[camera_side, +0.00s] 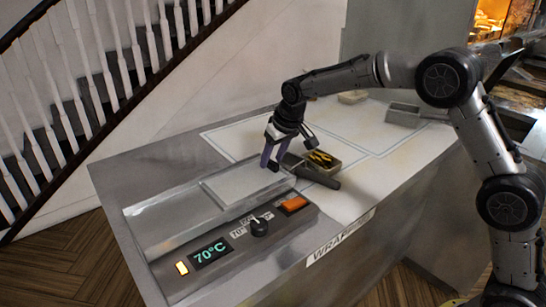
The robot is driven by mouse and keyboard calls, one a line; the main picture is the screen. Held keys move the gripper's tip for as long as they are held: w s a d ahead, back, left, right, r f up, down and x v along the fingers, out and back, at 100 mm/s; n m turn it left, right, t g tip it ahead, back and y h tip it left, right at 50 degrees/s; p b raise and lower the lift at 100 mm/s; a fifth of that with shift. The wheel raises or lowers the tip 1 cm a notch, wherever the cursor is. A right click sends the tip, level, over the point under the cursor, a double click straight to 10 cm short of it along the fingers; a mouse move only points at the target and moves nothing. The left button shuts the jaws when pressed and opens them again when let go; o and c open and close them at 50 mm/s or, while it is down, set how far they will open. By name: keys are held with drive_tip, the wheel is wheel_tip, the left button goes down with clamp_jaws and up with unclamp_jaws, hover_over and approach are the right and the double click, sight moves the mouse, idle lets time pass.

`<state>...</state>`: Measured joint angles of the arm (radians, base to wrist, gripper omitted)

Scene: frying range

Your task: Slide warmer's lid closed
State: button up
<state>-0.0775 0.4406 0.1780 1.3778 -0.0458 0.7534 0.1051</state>
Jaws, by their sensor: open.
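The warmer (160,233) is a grey metal box at the left end of the counter. Its front panel has a green 70°C display (211,254), a black knob (259,227) and an orange switch (293,204). A pale, framed rectangular panel (245,185) lies on the right part of its top; I cannot tell for sure whether this is the lid or an opening. My gripper (274,160) points down at the warmer's right end, near the pale panel's far right corner. Its purple fingers are open with nothing visible between them. Contact with the warmer cannot be made out.
A dark bar (318,177) lies right of the warmer. Behind it is a small tray (331,166) of yellow pieces. A grey container (403,114) and a tan item (352,97) stand farther back. White counter area is free at right front and behind the warmer.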

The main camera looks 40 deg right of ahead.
drive_tip(key=v, duration=1.4)
drive_tip(key=shift+w, duration=0.1)
drive_tip(key=s+d+r+t, duration=0.1)
drive_tip(key=s+r, duration=0.3)
drive_tip(key=s, duration=0.4)
drive_tip(key=s+d+r+t, duration=0.15)
drive_tip(key=s+r, duration=0.25)
drive_tip(key=s, duration=0.4)
drive_tip(key=s+f, duration=0.7)
drive_tip(key=s, duration=0.2)
drive_tip(key=s+d+f+g, duration=0.1)
drive_tip(key=s+f, duration=0.6)
drive_tip(key=s, duration=0.3)
